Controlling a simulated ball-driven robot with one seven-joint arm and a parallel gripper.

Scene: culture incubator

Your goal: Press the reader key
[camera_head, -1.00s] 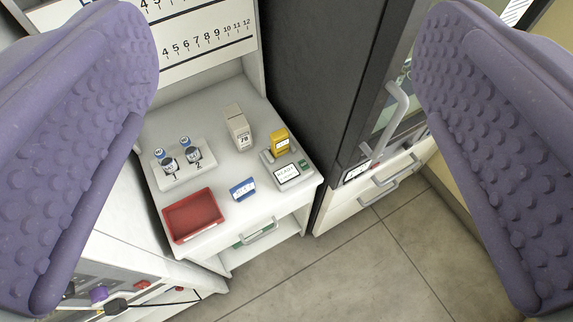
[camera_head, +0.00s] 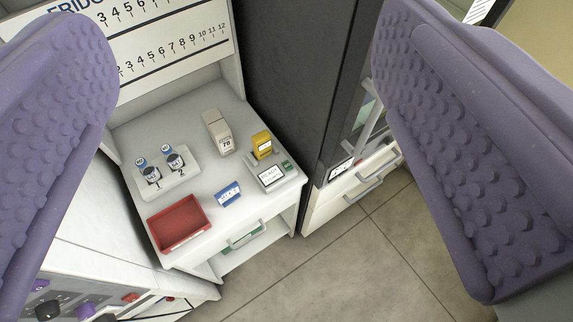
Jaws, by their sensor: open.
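The reader (camera_head: 270,176) is a small pale device with a lit display, near the right front corner of the white worktop. A small green key (camera_head: 287,165) sits at its right end. A yellow block (camera_head: 262,144) stands at its back edge. My gripper (camera_head: 243,160) is open, its two purple studded fingers at the left and right edges of the view. It is empty and well above the worktop, apart from the reader. The display text is too small to read surely.
On the worktop are a red tray (camera_head: 205,224), a blue labelled block (camera_head: 228,194), a beige box (camera_head: 217,132) and a white rack (camera_head: 188,184) with vials. A dark cabinet (camera_head: 290,90) with a handle stands right. Floor is clear at lower right.

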